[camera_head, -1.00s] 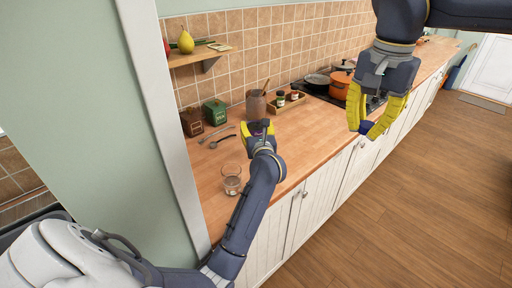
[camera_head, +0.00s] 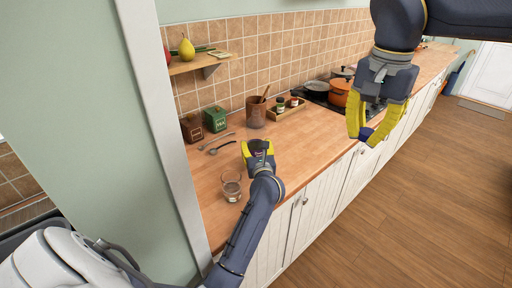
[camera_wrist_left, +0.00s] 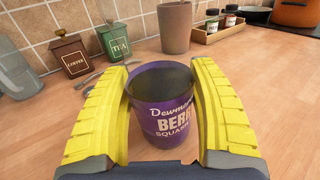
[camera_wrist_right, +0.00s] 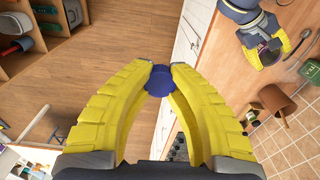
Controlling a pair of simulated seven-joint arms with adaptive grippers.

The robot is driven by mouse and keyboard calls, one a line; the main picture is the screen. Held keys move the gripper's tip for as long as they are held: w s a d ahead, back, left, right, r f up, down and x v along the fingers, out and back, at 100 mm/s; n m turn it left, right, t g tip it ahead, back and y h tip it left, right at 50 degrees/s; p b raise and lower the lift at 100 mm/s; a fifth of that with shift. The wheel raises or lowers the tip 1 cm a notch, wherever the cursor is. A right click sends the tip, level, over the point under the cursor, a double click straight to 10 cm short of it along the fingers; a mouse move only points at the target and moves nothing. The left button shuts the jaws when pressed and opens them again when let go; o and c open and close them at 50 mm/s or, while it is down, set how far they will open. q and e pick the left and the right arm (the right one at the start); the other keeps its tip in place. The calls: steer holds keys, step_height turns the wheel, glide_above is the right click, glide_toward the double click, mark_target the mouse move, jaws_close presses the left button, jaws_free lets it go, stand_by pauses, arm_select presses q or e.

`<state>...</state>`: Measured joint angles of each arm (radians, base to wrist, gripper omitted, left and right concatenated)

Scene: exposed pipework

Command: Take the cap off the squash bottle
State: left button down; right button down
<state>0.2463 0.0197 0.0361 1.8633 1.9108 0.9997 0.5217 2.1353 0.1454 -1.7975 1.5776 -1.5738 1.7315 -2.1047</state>
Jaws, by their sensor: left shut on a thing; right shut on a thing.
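The squash bottle (camera_wrist_left: 172,112) is purple with white lettering and stands upright between the yellow fingers of my left gripper (camera_head: 258,148), which is shut on it. Its top shows dark with no cap on it in the left wrist view. I cannot tell whether its base touches the counter. The blue cap (camera_wrist_right: 160,84) is between the fingertips of my right gripper (camera_head: 366,136), which is shut on it. The right gripper holds the cap in the air, to the right of the bottle and well apart from it, beyond the counter's front edge.
A glass (camera_head: 231,187) stands near the counter's front left. Spoons (camera_head: 219,145), a brown coffee tin (camera_head: 193,128), a green tea tin (camera_head: 214,118) and a utensil crock (camera_head: 256,112) stand or lie behind. An orange pot (camera_head: 340,92) is on the hob. Bare wooden counter (camera_head: 310,140) lies right of the bottle.

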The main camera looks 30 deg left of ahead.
arm_select(q)
steer(key=c, duration=0.7)
jaws_free()
steer(key=shift+f, duration=0.1)
steer(key=o, duration=0.4)
